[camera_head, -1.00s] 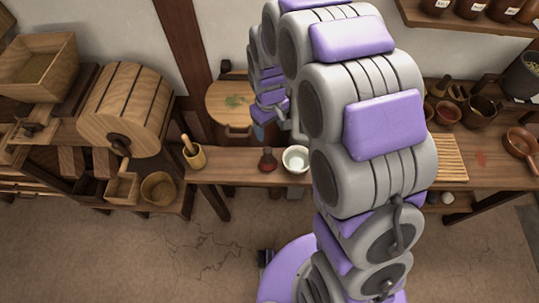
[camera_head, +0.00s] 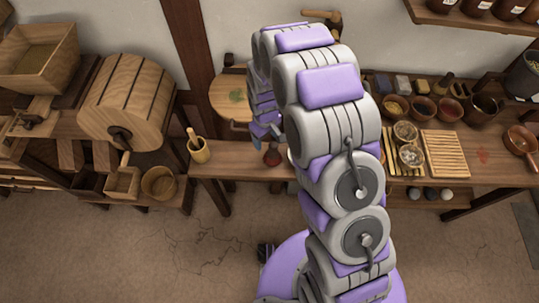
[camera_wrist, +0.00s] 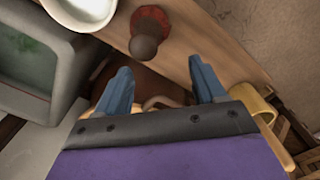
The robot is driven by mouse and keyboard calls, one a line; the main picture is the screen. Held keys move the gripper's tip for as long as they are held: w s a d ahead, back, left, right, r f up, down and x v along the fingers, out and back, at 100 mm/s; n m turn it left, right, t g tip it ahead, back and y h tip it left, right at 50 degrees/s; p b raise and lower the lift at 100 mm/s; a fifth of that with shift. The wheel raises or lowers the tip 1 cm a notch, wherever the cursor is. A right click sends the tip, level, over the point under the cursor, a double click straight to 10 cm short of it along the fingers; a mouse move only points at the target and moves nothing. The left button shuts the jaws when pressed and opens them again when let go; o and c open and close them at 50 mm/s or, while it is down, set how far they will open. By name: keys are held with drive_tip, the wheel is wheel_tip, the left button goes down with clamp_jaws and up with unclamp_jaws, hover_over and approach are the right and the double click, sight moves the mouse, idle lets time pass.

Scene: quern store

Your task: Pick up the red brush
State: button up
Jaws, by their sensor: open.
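The red brush (camera_head: 272,157) stands near the front of the wooden bench, a small red piece with a dark knob handle. In the wrist view the brush (camera_wrist: 146,40) shows its red base at the top, with the brown knob toward my fingers. My gripper (camera_wrist: 158,78) is open and empty, its two blue fingers apart. The knob lies just beyond and between the fingertips in the picture, with no contact visible. In the head view my gripper (camera_head: 258,132) is partly hidden by my arm, behind and slightly left of the brush.
A white bowl (camera_wrist: 88,10) is close to the brush. A wooden mortar with pestle (camera_head: 199,151) stands to the left on the bench. Bowls and a slatted board (camera_head: 446,155) crowd the right. Bare bench (camera_head: 235,168) lies between mortar and brush.

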sight(276, 144)
drive_tip(key=shift+d+f, duration=0.2)
drive_tip(key=shift+f, duration=0.5)
drive_tip(key=shift+d+f, duration=0.15)
drive_tip(key=shift+d, duration=0.2)
drive_tip(key=d+f, duration=0.2)
drive_tip(key=shift+s+d+b, duration=0.2)
drive_tip(key=shift+d+b, duration=0.1)
drive_tip(key=shift+b, duration=0.1)
drive_tip(key=f, duration=0.1)
drive_tip(key=a+f, duration=0.1)
drive_tip(key=f, duration=0.1)
drive_tip(key=shift+a+b, duration=0.15)
drive_tip(key=shift+b, duration=0.15)
drive_tip(key=shift+a, duration=0.35)
drive_tip(key=shift+d+r, duration=0.1)
drive_tip(key=shift+d, duration=0.8)
drive_tip(key=c, duration=0.5)
drive_tip(key=shift+a, duration=0.1)
drive_tip(key=c, duration=0.3)
drive_tip(key=shift+a, duration=0.4)
drive_tip(key=c, duration=0.3)
drive_tip(key=shift+a, duration=0.1)
drive_tip(key=shift+c, duration=0.9)
clamp_jaws()
